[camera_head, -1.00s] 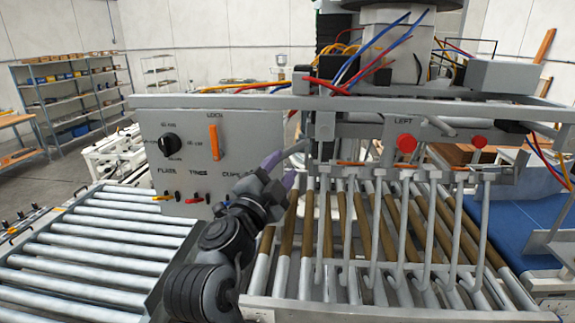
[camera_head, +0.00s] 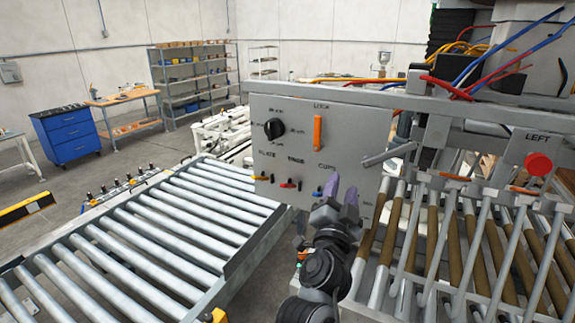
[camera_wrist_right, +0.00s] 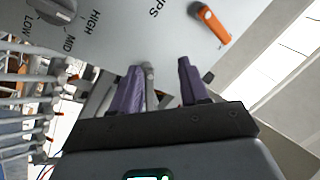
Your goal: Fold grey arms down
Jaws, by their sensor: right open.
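Several grey bent arms (camera_head: 466,240) hang from the metal frame at the right of the head view, slanting over the brown and grey rollers. A short grey lever (camera_head: 388,155) sticks out beside the right edge of the control panel (camera_head: 262,140). My right gripper (camera_head: 341,190), with purple fingers, is in front of the panel's lower right part, left of the grey arms. In the wrist view its fingers (camera_wrist_right: 160,78) are apart. A grey rod end (camera_wrist_right: 149,76) shows close to the left finger; I cannot tell whether they touch. My left gripper is out of view.
The panel carries a black knob (camera_head: 274,129), an upright orange handle (camera_head: 318,132) and small coloured switches (camera_head: 289,185). A red button (camera_head: 538,164) sits on the frame. A roller conveyor (camera_head: 150,240) lies to the left. A blue cabinet (camera_head: 68,135) stands farther back.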

